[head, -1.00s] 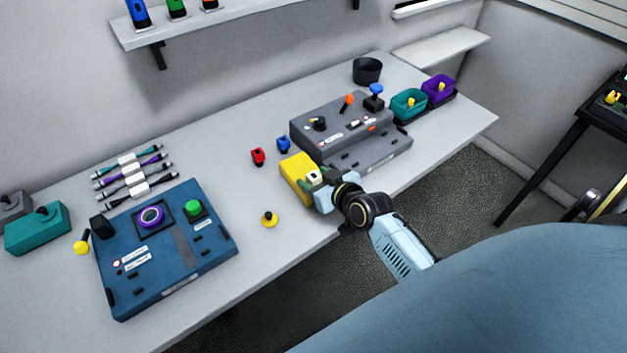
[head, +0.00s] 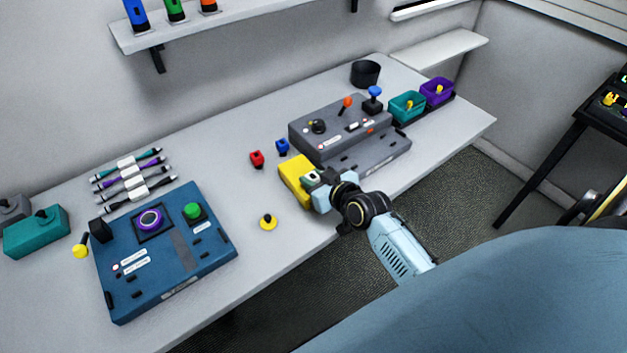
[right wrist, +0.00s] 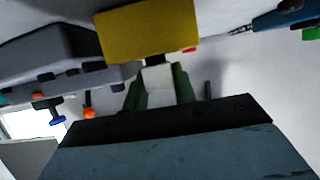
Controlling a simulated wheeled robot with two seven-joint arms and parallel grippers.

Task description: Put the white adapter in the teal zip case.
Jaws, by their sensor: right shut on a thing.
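The white adapter (head: 312,175) is a small white piece at the right side of a yellow block (head: 294,172). My right gripper (right wrist: 158,80) is shut on it; in the right wrist view the green fingers stand on both sides of the white adapter (right wrist: 157,76). A dark part lies between the adapter and the yellow block (right wrist: 147,30); I cannot tell whether they are joined. An open teal case (head: 406,107) with a yellow piece in it stands at the right back. A closed teal box (head: 35,235) is at the far left. My left gripper is not in view.
A grey control box (head: 345,130) with levers stands behind the gripper. A purple case (head: 437,90) is beside the open teal one, and a black cup (head: 366,73) is behind.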

